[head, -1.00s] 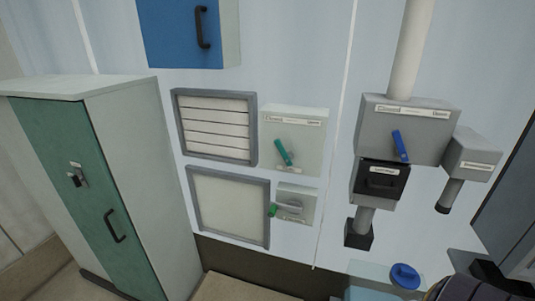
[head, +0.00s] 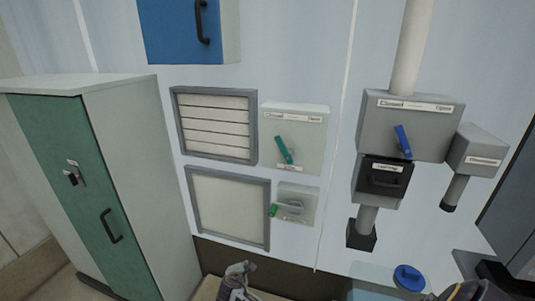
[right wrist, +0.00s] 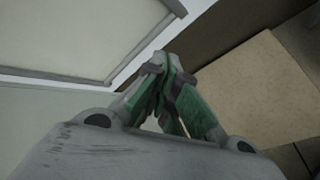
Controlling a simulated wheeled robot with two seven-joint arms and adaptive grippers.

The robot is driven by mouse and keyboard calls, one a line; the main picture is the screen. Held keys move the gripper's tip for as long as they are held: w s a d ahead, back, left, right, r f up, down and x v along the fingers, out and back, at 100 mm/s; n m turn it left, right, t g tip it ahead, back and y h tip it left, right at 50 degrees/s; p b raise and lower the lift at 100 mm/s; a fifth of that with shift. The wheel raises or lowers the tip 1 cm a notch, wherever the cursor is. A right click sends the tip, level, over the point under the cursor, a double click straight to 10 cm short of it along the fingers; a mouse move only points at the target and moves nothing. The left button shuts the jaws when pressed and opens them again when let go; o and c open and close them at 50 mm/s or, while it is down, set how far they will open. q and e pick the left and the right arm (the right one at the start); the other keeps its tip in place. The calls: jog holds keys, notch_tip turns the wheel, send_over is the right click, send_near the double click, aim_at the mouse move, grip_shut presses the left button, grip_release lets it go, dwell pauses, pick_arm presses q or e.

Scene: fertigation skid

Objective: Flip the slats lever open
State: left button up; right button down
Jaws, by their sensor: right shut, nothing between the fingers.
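The slatted panel (head: 216,124) is on the wall, its slats lying flat and shut. Beside it is a pale box with a green slats lever (head: 284,149). The lever's upper end leans left, toward the "Closed" end of the label strip above. My right gripper (head: 241,267) is at the bottom of the head view, below the lever and apart from it. In the right wrist view its fingertips (right wrist: 164,62) meet with nothing between them. My left gripper is not in view.
Below the slats are a plain framed panel (head: 230,208) and a box with a green-tipped rotary handle (head: 291,207). To the right is a grey box with a blue lever (head: 403,142) and a black drawer (head: 384,177). A green-fronted cabinet (head: 85,190) stands left.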

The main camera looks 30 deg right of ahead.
aim_at(285, 148)
jog(key=w+d+r+t+h+b, duration=0.1)
jog(key=w+r+h, duration=0.2)
jog(key=r, duration=1)
jog(key=w+d+r+t+h, duration=0.1)
jog(key=w+r+t+h, duration=0.15)
jog(key=r, duration=1.05)
pick_arm(q)
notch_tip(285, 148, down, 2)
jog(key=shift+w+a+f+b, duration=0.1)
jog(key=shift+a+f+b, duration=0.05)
jog(key=shift+b, duration=0.4)
pick_arm(e)
jog(key=s+r+m+g+h, duration=0.1)
jog(key=s+r+h, duration=0.1)
jog(key=r, duration=0.8)
jog(key=s+d+r+m+g+h, duration=0.1)
jog(key=s+r+m+g+h, duration=0.1)
jog(key=r, duration=0.8)
jog(key=shift+s+r+m+h, duration=0.3)
jog(key=shift+s+h, duration=0.3)
jog(key=shift+h, duration=0.05)
